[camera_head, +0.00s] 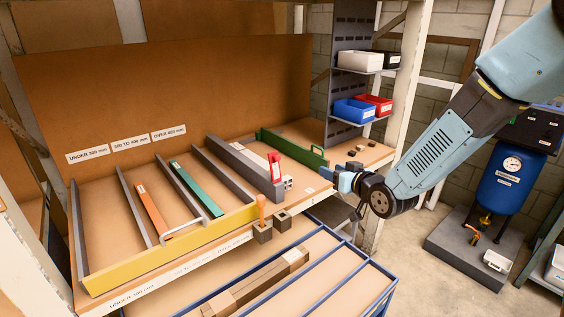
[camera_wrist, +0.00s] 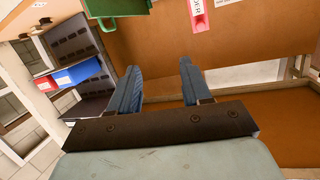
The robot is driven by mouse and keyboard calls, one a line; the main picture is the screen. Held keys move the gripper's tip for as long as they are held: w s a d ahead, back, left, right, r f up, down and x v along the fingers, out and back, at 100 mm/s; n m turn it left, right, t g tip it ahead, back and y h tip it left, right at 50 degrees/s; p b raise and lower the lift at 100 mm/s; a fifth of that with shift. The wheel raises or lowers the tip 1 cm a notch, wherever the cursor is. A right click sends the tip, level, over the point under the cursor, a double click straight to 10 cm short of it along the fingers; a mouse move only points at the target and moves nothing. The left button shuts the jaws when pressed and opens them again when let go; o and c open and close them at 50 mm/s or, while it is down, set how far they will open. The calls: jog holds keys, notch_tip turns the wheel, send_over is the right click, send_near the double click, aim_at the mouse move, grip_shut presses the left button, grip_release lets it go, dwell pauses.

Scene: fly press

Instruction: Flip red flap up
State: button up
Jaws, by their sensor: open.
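The red flap (camera_head: 275,167) stands at the front right end of a grey channel on the bench, upright in the head view. It has a white label on its face. In the wrist view a red labelled piece, which looks like the same flap (camera_wrist: 199,16), shows at the top, beyond my fingers. My gripper (camera_head: 340,181) is to the right of the flap in the head view, apart from it, near the bench's front edge. In the wrist view my gripper (camera_wrist: 159,78) has its two blue fingers spread, with nothing between them.
A green bracket (camera_head: 290,147) stands behind the flap, between it and the shelf. A yellow front rail (camera_head: 170,250) edges the bench. An orange-handled block (camera_head: 262,222) sits in front. Small dark blocks (camera_head: 354,166) lie on the bench's right. Blue and red bins (camera_head: 360,109) are shelved above.

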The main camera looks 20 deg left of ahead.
aim_at(279, 159)
jog(key=s+a+f+y, duration=0.3)
jog(key=a, duration=0.3)
jog(key=x, duration=1.3)
jog(key=shift+a+r, duration=0.35)
jog(key=shift+a, duration=0.15)
jog(key=shift+c, duration=0.3)
grip_shut()
